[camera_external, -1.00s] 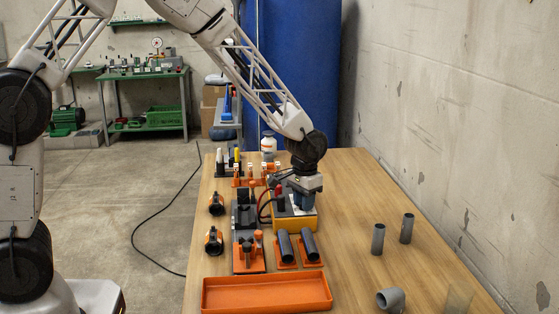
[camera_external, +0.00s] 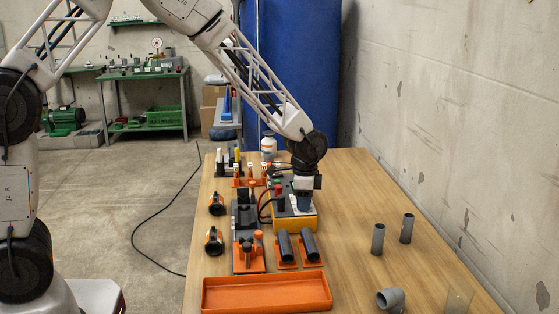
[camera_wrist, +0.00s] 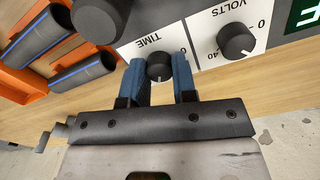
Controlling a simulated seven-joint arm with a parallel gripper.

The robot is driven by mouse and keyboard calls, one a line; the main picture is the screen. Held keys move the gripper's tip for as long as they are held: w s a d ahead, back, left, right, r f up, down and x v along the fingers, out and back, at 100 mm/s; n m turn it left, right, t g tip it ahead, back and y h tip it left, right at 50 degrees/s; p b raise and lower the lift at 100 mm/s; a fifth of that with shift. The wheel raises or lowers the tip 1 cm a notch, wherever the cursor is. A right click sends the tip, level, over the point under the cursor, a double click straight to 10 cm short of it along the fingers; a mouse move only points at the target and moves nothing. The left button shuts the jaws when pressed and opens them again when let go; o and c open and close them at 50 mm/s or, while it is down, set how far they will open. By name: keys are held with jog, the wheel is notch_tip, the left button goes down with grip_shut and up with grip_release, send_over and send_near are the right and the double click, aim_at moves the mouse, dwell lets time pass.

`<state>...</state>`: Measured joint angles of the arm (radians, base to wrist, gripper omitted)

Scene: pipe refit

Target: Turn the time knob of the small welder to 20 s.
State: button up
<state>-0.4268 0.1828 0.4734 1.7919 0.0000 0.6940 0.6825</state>
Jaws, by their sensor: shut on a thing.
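The small welder (camera_external: 310,221) is a yellow-based box on the table in the external view, with red and green buttons on top. In the wrist view its panel shows a black time knob (camera_wrist: 159,67) beside the word TIME, and a black volts knob (camera_wrist: 236,41) to the right. My gripper (camera_wrist: 160,82) has its two blue fingers on either side of the time knob, shut on it. In the external view my gripper (camera_external: 302,203) points down onto the welder's top. The knob's setting cannot be read; most of its scale is hidden.
Dark pipe pieces in orange holders (camera_external: 284,246) stand just in front of the welder. An orange tray (camera_external: 266,293) lies at the table's front. Grey pipes (camera_external: 378,239) stand to the right. A clamp fixture (camera_external: 247,250) is at left.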

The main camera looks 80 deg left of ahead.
jog(key=shift+r, duration=0.1)
dwell(0.4)
jog(key=o, duration=0.9)
jog(key=shift+r, duration=3.85)
